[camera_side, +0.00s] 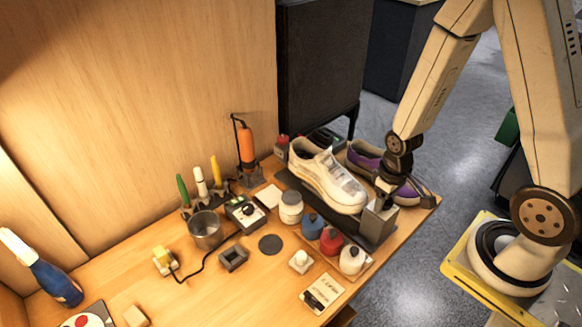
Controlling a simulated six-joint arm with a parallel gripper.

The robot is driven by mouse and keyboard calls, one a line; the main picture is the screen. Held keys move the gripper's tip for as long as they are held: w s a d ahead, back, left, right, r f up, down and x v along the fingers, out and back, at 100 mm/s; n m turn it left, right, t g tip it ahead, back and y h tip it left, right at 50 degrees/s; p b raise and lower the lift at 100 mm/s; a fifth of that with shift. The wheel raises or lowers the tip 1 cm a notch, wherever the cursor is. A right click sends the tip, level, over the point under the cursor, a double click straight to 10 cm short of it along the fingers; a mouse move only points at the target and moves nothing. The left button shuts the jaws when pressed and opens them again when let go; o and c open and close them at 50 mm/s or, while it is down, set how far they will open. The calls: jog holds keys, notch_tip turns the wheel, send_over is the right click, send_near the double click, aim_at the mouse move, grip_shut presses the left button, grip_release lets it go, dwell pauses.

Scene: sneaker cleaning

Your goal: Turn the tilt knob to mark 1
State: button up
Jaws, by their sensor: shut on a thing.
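My gripper (383,196) points down at the right end of the shoe stand (294,183), just above a grey block (377,224). It is shut on a small part there, which looks to be the tilt knob. The jaws hide the knob, and its marks cannot be read from this view. A white sneaker (328,178) rests on the stand to the left of my gripper. A purple sneaker (363,159) is behind my gripper and partly covered by it.
Blue, red and white bottles (331,241) stand in front of the stand. A metal cup (205,230), a control box (245,213), several upright brushes (200,182) and an orange tool (246,146) are farther left. The wooden table's right edge (424,217) is close to my gripper.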

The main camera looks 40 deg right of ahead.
jog(key=shift+m, duration=1.9)
jog(key=shift+m, duration=2)
jog(key=shift+m, duration=2)
